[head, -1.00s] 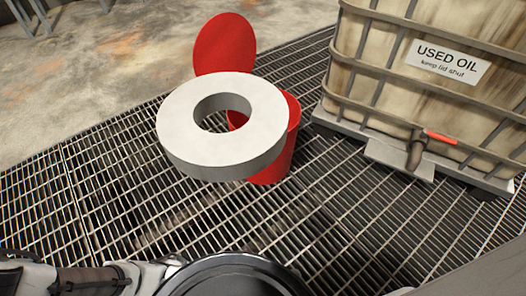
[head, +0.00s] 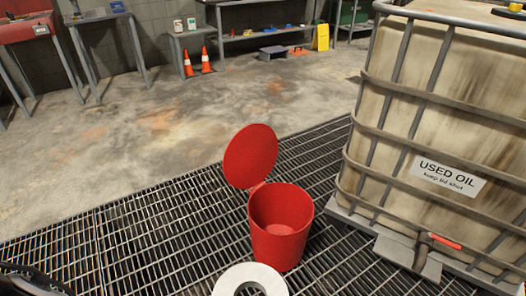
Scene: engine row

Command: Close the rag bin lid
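The red rag bin (head: 280,245) stands upright on the floor grating, in the lower middle of the head view. Its round red lid (head: 251,156) is open, tipped up and back at the far left side of the rim. The lid meets the bin at a small hinge (head: 258,187). The bin's open mouth shows a red inside, and I see no rags in it. My gripper is not in the head view, so whether it is open or shut does not show.
A caged used oil tank (head: 420,130) stands close to the bin's right, with a red-handled valve (head: 445,241) low on its front. Bare grating (head: 170,235) lies left of the bin. Workbenches and two orange cones (head: 197,62) stand far back.

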